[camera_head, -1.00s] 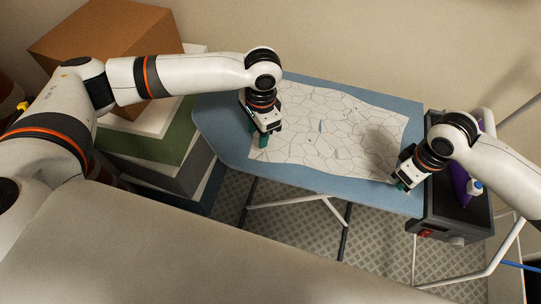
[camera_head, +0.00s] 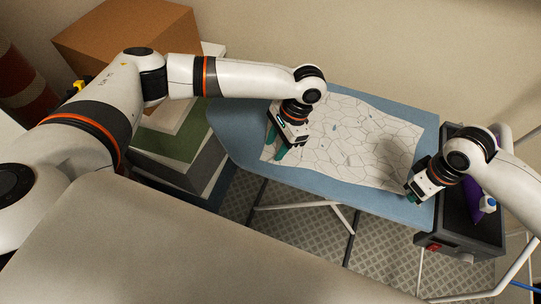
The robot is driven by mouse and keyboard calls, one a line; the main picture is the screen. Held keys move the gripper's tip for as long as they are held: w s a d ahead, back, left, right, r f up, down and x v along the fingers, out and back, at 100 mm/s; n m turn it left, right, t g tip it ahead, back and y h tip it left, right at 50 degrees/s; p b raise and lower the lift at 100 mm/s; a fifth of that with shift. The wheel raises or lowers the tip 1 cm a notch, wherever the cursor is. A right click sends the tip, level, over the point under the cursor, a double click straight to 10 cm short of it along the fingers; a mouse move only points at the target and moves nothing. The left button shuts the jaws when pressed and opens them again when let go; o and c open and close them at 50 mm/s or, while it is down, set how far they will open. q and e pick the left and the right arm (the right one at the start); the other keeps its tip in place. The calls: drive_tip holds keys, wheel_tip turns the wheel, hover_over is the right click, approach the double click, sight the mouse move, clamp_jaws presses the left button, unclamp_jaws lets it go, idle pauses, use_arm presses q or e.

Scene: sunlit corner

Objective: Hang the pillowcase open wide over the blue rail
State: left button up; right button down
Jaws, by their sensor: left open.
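The pillowcase (camera_head: 350,135), white with a dark crackle pattern, lies spread nearly flat on a blue ironing board (camera_head: 236,135). My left gripper (camera_head: 277,145) is open at the cloth's left end, its teal fingers pointing down at the near left corner. I cannot tell whether they touch the cloth. My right gripper (camera_head: 410,197) is at the near right corner; its fingertips are mostly hidden, so I cannot tell whether cloth is between them. A short piece of blue rail (camera_head: 526,287) shows at the lower right edge, on a white rack (camera_head: 490,296).
Stacked boxes (camera_head: 175,140) and a cardboard box (camera_head: 125,38) stand left of the board. A dark box (camera_head: 462,225) with a purple item (camera_head: 473,203) and a white bottle (camera_head: 487,204) sits to the right. The wall is close behind the board.

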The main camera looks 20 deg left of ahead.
use_arm(q)
drive_tip(key=shift+x, duration=1.1)
clamp_jaws()
drive_tip(key=shift+r, duration=2.5)
